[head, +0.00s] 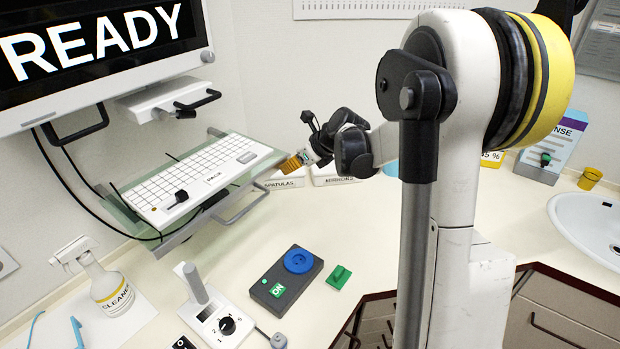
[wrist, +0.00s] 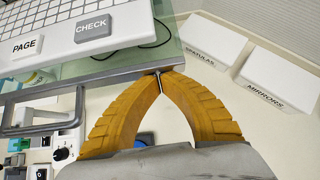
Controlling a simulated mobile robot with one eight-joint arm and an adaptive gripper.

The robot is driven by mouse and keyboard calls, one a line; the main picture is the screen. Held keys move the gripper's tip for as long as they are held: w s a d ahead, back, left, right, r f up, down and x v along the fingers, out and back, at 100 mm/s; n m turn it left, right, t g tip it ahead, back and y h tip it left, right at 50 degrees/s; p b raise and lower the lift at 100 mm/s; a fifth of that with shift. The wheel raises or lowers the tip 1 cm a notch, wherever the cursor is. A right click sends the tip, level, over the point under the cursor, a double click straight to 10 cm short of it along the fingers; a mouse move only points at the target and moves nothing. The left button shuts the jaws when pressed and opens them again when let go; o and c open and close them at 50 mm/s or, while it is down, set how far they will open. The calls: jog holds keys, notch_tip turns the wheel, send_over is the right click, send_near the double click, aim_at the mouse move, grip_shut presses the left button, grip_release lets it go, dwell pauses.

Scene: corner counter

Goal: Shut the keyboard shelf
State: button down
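The keyboard shelf (head: 221,203) is a greenish glass tray with a metal front edge, pulled out below the monitor at the left. A white keyboard (head: 203,176) lies on it. A bar handle (head: 243,208) runs along its front; it also shows in the wrist view (wrist: 38,130). My gripper (head: 287,164) is at the shelf's right front corner. In the wrist view its yellow fingertips (wrist: 160,80) come together at the shelf's metal edge (wrist: 120,77), right of the handle. They look to touch or nearly touch the edge. I see nothing clearly held between them.
The monitor (head: 100,55) hangs above the shelf. A cleaner bottle (head: 108,287), a knob-and-lever box (head: 213,315) and a dark button box (head: 287,282) stand on the counter below. Bins labelled spatulas (head: 283,183) and mirrors (head: 334,178) stand behind my gripper. A sink (head: 590,225) is at right.

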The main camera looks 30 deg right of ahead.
aim_at(267, 157)
jog(key=w+a, duration=0.1)
jog(key=w, duration=0.1)
jog(key=w+a, duration=0.1)
jog(key=w, duration=0.2)
jog(key=w+a, duration=0.1)
jog(key=w, duration=0.1)
jog(key=shift+w+a, duration=0.1)
jog(key=shift+w, duration=0.25)
jog(key=shift+s, duration=0.1)
